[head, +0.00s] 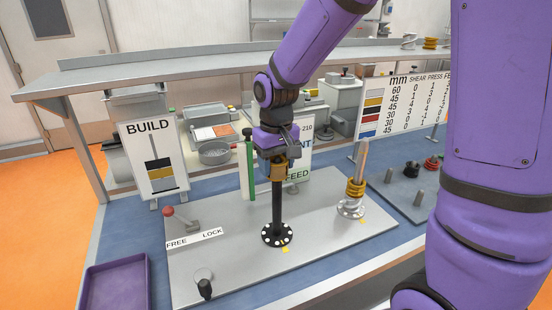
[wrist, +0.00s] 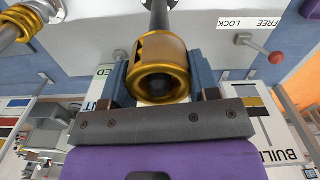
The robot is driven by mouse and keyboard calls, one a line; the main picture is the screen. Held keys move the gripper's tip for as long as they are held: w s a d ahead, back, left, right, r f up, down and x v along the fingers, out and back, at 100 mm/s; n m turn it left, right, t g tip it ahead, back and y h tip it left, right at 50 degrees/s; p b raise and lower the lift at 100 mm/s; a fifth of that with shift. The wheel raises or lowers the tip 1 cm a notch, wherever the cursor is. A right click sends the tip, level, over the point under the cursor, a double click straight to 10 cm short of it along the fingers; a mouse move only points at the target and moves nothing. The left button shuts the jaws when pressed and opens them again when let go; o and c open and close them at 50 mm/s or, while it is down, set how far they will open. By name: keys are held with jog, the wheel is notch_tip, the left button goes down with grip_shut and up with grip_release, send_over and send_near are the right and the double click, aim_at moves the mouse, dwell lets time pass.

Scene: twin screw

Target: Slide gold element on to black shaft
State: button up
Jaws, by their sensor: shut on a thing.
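The black shaft (head: 278,205) stands upright on a round dotted flange (head: 278,236) on the grey plate. My gripper (head: 278,160) is above it, pointing down, shut on a gold element (head: 278,173). In the wrist view the gold element (wrist: 162,66) is a hollow ring with a side notch, held between the blue fingers of my gripper (wrist: 160,80). The black shaft (wrist: 157,18) runs away behind it, in line with it. A dark round end shows inside the bore and looks like the shaft's tip; how deep it sits is unclear.
A second upright shaft (head: 362,160) at the right carries gold rings (head: 356,189). A tall green-and-white post (head: 247,170) stands close left of my gripper. A red-knobbed lever (head: 178,216) is by the FREE/LOCK label (head: 195,238). The BUILD sign (head: 155,160) stands behind.

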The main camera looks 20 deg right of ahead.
aim_at(276, 157)
jog(key=shift+f, duration=1.1)
jog(key=o, duration=1.3)
jog(key=shift+c, duration=0.2)
notch_tip(276, 157, up, 11)
jog(key=shift+f, duration=0.1)
